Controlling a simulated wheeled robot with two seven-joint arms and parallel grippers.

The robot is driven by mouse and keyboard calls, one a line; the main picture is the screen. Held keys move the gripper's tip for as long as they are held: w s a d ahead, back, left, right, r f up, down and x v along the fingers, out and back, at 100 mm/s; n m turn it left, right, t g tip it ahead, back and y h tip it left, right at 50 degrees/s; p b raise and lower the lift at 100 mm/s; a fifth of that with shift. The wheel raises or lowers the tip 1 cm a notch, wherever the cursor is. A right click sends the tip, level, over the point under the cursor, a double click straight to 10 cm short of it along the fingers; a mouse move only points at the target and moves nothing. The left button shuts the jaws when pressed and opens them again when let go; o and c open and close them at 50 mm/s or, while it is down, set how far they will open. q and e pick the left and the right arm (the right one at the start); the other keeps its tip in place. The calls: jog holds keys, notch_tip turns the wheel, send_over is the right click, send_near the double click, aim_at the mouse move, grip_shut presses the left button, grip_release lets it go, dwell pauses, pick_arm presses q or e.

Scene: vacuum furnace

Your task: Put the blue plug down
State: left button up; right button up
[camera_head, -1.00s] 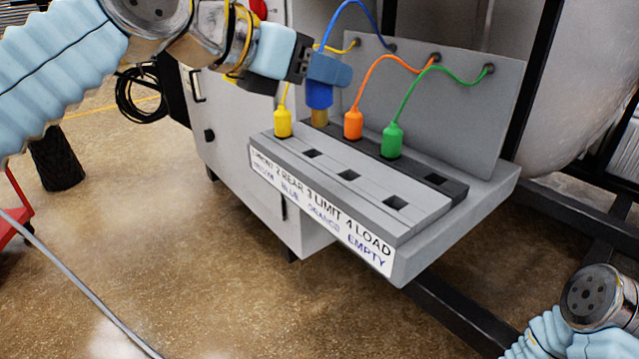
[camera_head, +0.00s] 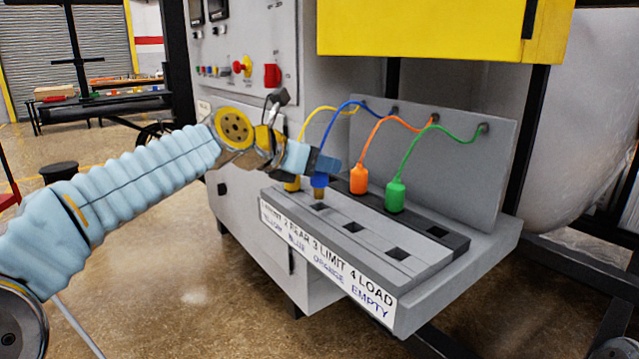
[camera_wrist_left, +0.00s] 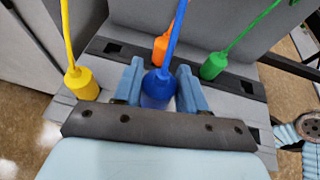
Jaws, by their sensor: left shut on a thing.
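My left gripper (camera_head: 322,172) is shut on the blue plug (camera_head: 319,182). In the left wrist view the blue plug (camera_wrist_left: 157,90) sits between the two blue fingers. It hangs upright, its brass tip just above the second hole of the light grey front strip (camera_head: 375,240); whether it touches cannot be told. Its blue cord runs up and back to the grey panel. The yellow plug (camera_head: 292,184) stands in the first front position, partly hidden by my gripper. The orange plug (camera_head: 358,179) and green plug (camera_head: 395,196) stand in the dark rear strip (camera_head: 440,232).
The front strip's holes toward the right (camera_head: 397,254) are empty. A label plate (camera_head: 325,262) runs along the front edge. The upright grey panel (camera_head: 455,155) anchors the cords behind. A yellow box (camera_head: 440,28) overhangs above. Part of my right arm shows at the bottom right corner.

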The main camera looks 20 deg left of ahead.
aim_at(319, 178)
pick_arm(q)
jog(key=shift+w+a+f+b, duration=0.1)
jog(key=shift+w+f+b, duration=0.1)
jog(key=shift+f, duration=0.45)
jog(key=shift+w+d+f+b, duration=0.1)
jog(key=shift+f+b, duration=0.15)
jog(key=shift+f, duration=0.35)
jog(key=shift+w+a+f+b, duration=0.1)
jog(key=shift+f+b, duration=0.1)
jog(key=shift+f, duration=0.45)
jog(key=shift+f, duration=0.1)
jog(key=shift+f, duration=0.3)
jog(key=o, duration=1)
jog(key=shift+o, duration=0.2)
jog(key=shift+r, duration=0.15)
jog(key=shift+r, duration=0.4)
jog(key=v, duration=1.2)
jog(key=shift+f+b, duration=0.25)
jog(key=shift+b, duration=0.1)
